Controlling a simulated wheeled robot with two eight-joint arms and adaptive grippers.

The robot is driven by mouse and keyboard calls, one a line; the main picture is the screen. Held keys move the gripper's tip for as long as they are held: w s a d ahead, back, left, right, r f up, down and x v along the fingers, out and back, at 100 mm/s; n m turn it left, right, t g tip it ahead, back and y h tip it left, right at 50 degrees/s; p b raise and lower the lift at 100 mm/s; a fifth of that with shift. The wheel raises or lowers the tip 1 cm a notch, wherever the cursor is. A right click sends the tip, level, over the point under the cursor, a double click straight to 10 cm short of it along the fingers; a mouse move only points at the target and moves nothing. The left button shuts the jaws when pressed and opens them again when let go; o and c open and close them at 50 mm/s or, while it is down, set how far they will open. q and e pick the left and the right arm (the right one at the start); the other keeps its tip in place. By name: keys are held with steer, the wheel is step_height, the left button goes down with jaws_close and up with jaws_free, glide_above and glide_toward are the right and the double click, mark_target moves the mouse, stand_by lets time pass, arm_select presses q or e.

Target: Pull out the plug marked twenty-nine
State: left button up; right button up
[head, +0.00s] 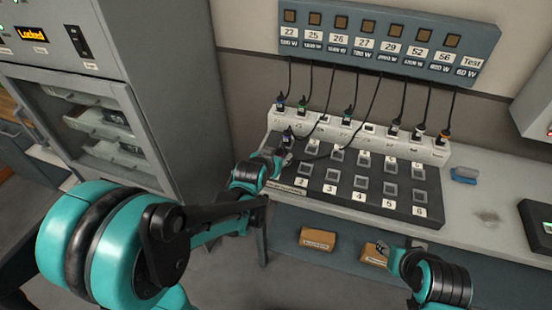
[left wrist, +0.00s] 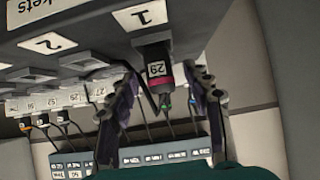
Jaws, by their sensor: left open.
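The plug marked 29 (left wrist: 157,72) shows in the left wrist view, upside down. It has a dark body, a white label and a pink band, and it sits in the socket labelled 1 of the dark socket board (head: 402,208). My left gripper (left wrist: 163,88) is open, with one finger on each side of the plug. I see no firm contact. In the head view my left gripper (head: 283,158) is at the board's left end and mostly hides that plug. My right gripper (head: 380,252) is low at the bench's front, too small to read.
A white socket strip (head: 357,136) with several plugs stands behind the board. Cables hang from the blue-grey numbered panel (head: 386,44) above. A cabinet (head: 150,50) stands at the left. A blue object (head: 464,175) lies on the bench. Boxes (head: 317,239) sit on the shelf below.

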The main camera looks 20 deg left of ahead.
arm_select(q)
steer(key=shift+c, duration=0.3)
jaws_close()
steer(key=shift+r, duration=0.2)
steer(key=shift+r+p, duration=2)
steer(key=shift+r, duration=0.2)
